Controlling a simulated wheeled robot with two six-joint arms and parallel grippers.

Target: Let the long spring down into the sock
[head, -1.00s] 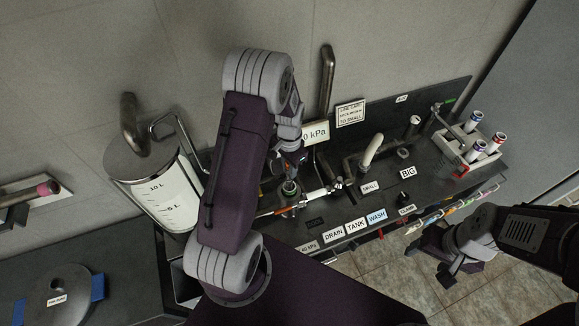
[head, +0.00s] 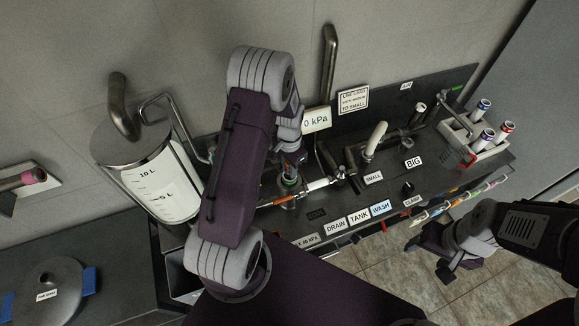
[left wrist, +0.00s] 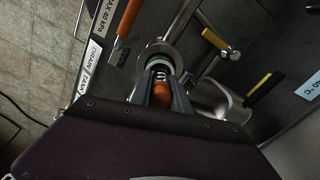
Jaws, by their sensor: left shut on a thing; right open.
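In the left wrist view the long spring (left wrist: 159,72) shows as a few metal coils below a round metal housing mouth (left wrist: 152,50) with a green ring. My left gripper (left wrist: 161,92) is shut on the spring's end, where an orange-brown knob sits between the fingers. The spring lines up with the mouth; how deep it reaches inside cannot be told. The sock is not clearly visible. In the head view my left gripper (head: 290,160) is above the housing (head: 289,183), partly hidden by my arm. My right gripper (head: 445,258) is open and empty, beyond the bench's front edge.
A clear measuring vessel (head: 165,185) stands to the left. An orange-handled valve (head: 272,202) and a white-sleeved pipe (head: 318,184) flank the housing.

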